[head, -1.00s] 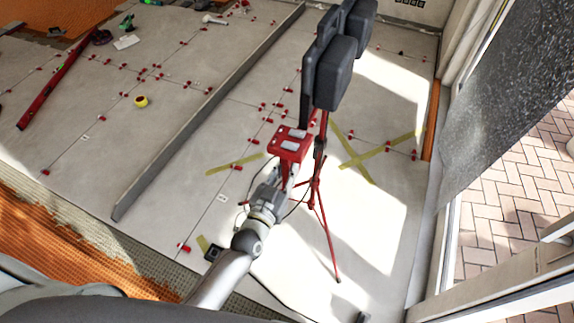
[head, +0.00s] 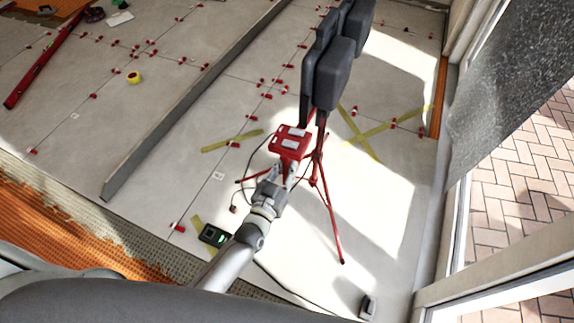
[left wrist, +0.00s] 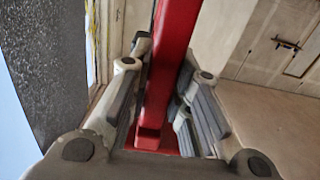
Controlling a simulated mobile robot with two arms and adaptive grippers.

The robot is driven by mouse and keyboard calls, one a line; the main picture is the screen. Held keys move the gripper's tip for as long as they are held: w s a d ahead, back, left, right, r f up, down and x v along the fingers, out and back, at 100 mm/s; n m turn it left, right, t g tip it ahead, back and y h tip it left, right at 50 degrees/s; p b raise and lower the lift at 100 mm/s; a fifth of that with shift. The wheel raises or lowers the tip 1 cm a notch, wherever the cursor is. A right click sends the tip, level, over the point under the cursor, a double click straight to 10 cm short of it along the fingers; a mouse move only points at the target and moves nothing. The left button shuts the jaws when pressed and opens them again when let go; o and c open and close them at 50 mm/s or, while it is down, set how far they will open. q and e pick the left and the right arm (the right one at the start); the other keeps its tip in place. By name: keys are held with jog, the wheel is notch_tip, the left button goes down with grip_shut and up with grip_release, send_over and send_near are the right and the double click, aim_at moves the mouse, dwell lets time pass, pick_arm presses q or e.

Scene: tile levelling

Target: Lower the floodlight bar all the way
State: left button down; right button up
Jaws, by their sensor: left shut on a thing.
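The floodlight bar carries dark grey floodlights (head: 335,75) high on a red tripod stand (head: 331,215), whose legs stand on the tiled floor. A red box with pale panels (head: 290,141) is in front of the stand, below the lamps. My left gripper (head: 284,172) is at the near underside of this box. In the left wrist view my left gripper (left wrist: 160,115) has its fingers on both sides of a red bar (left wrist: 176,50), shut on it. The mast behind the box is partly hidden. My right gripper is not in view.
A long grey straightedge (head: 190,105) lies on the tiles to the left. A black-and-green device (head: 214,236) and a thin cable are near my left arm. Yellow tape crosses (head: 372,130) mark the floor. A glazed door frame (head: 520,265) borders the right.

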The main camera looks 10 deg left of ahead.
pick_arm(q)
jog(key=shift+s+f, duration=0.15)
jog(key=shift+f, duration=0.3)
jog(key=c, duration=1.6)
grip_release()
jog(key=shift+o, duration=1.4)
jog(key=shift+r, duration=0.15)
jog(key=s+a, duration=0.2)
jog(key=s, duration=0.9)
jog(key=shift+s+a, duration=0.15)
jog(key=shift+s, duration=0.15)
